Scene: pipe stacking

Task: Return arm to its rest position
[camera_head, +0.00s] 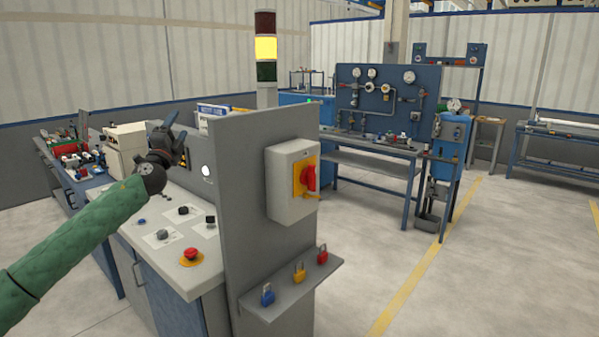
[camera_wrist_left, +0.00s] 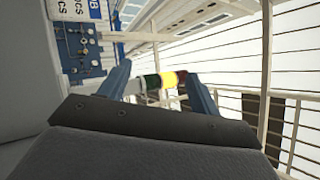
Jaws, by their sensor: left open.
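My left arm, in a green sleeve, comes in from the left in the head view. Its gripper (camera_head: 170,132) is raised above the control desk (camera_head: 150,235), left of the grey upright panel (camera_head: 228,160). In the left wrist view the two blue-grey fingers of the left gripper (camera_wrist_left: 158,88) stand apart with nothing held between them. The signal tower (camera_wrist_left: 165,80) shows beyond the fingers there. My right gripper is in neither view.
The panel carries a red rotary switch (camera_head: 308,178) and a shelf (camera_head: 292,290) with several padlocks. The signal tower (camera_head: 266,50) rises behind the panel. A blue gauge bench (camera_head: 375,100) stands farther back. The floor at right (camera_head: 520,250) is clear.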

